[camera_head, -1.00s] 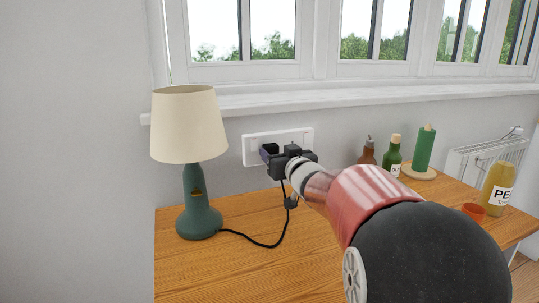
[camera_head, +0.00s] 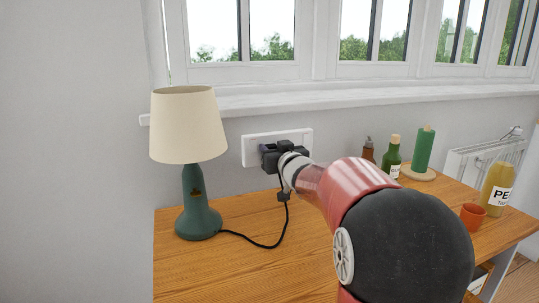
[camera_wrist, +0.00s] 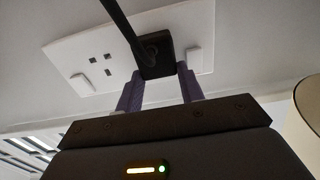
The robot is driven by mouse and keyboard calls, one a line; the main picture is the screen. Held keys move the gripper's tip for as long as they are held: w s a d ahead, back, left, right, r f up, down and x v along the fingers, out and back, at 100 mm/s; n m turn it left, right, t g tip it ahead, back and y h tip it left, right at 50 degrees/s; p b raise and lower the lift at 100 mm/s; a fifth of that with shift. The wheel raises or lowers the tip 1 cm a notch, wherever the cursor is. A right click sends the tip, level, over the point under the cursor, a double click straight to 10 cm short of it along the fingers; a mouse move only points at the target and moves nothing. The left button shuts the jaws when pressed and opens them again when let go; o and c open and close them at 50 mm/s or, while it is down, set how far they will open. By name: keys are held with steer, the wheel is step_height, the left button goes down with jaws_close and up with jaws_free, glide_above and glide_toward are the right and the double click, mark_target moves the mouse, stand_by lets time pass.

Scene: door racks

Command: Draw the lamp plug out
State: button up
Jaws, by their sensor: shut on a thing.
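The lamp (camera_head: 199,200) has a green base and cream shade and stands upright on the left of the desk. Its black cable runs right over the desk and up to the plug. In the wrist view the black plug (camera_wrist: 154,52) lies over one half of the white double socket (camera_wrist: 87,45); the other half shows empty holes. My gripper (camera_wrist: 158,78) has its two purple fingers shut on the plug, one each side. In the head view my gripper (camera_head: 270,152) is at the socket plate (camera_head: 300,134) and hides the plug. I cannot tell how deep the plug sits.
A wooden desk (camera_head: 240,262) lies below, clear around the cable. A window sill runs above.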

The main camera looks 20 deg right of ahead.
steer(key=shift+c, duration=0.9)
steer(key=shift+s, duration=2.85)
